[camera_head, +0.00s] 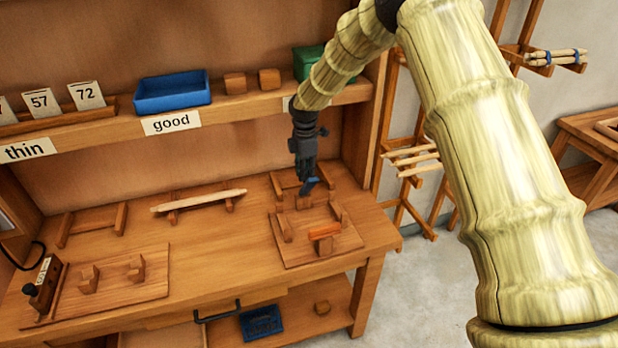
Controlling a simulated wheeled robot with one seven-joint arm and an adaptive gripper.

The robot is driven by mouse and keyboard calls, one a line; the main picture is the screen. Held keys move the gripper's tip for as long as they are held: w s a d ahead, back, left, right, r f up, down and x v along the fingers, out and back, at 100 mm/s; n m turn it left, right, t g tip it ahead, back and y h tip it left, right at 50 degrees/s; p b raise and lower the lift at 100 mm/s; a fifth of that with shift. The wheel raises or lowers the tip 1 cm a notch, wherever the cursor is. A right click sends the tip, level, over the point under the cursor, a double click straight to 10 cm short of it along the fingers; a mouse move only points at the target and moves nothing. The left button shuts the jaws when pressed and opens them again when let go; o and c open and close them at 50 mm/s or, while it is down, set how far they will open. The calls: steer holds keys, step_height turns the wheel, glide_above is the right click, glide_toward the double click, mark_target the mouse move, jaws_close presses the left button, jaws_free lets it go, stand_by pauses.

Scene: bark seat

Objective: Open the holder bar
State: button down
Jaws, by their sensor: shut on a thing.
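A wooden fixture board (318,253) lies at the right end of the workbench, with several small upright blocks on it. My gripper (307,180) points down at the back of this board. The blue piece slants just above a wooden block (303,202). Most of the bar is too small or hidden to make out. An orange-topped block (324,232) stands near the front of the board.
A pale stick (198,200) rests on a rack at the bench's middle. Another board (110,287) with a dark-topped gauge (43,285) is at left. Above, a shelf (240,107) holds a blue bin (172,92). A rack with sticks (410,158) stands right of the bench.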

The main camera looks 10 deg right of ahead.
steer(key=shift+w+a+f, duration=0.15)
steer(key=shift+w+f, duration=0.2)
steer(key=shift+f, duration=0.35)
steer(key=shift+w+f, duration=0.2)
steer(key=shift+w, duration=0.1)
steer(key=shift+a+f, duration=0.1)
steer(key=c, duration=1.3)
jaws_free()
steer(key=o, duration=0.8)
steer(key=shift+w+f, duration=0.5)
steer(key=shift+w, duration=0.15)
steer(key=shift+c, duration=0.2)
steer(key=shift+s+r, duration=0.2)
steer(key=shift+r, duration=0.3)
steer(key=c, duration=0.4)
